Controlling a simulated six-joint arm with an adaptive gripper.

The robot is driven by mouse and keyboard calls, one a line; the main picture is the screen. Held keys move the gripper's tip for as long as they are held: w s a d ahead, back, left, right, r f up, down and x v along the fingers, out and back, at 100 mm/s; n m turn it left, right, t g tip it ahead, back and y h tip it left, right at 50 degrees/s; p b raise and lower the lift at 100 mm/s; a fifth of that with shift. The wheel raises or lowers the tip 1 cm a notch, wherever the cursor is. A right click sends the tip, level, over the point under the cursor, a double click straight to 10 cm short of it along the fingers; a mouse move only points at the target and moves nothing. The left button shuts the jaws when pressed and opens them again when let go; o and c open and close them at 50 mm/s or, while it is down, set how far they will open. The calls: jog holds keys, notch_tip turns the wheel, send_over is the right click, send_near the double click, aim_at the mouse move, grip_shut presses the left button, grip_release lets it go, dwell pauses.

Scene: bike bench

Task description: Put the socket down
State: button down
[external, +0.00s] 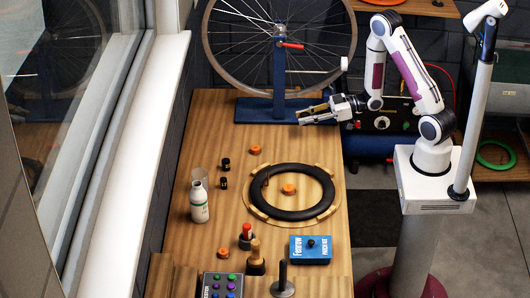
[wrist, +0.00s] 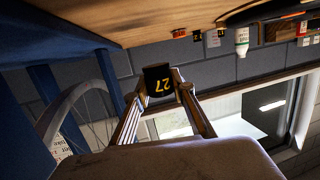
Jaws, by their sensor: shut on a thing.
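In the wrist view a black socket (wrist: 158,80) with a yellow 27 on it sits between the fingertips of my gripper (wrist: 160,88). The gripper is shut on it. In the external view my gripper (external: 302,115) reaches in from the right, by the blue stand base at the far end of the bench; the held socket is too small to make out there. Two small black sockets (external: 225,163) stand apart on the bench to the left of the tyre.
A bicycle wheel (external: 235,65) stands in a blue stand (external: 250,108). A black tyre (external: 258,205) lies on the wooden bench (external: 215,125). Orange caps (external: 255,150), a white bottle (external: 199,205) and a blue box (external: 310,262) also stand there. The bench's left far part is clear.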

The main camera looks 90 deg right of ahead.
aim_at(305, 136)
jog(key=shift+f, duration=0.9)
jog(key=shift+f, duration=0.1)
jog(key=shift+f, duration=1.8)
jog(key=shift+f, duration=0.2)
jog(key=c, duration=1.7)
grip_release()
jog(key=shift+s, duration=0.15)
jog(key=shift+v, duration=3.2)
jog(key=shift+s+d+r, duration=0.1)
jog(key=shift+s+d, duration=0.05)
jog(key=shift+s, duration=0.35)
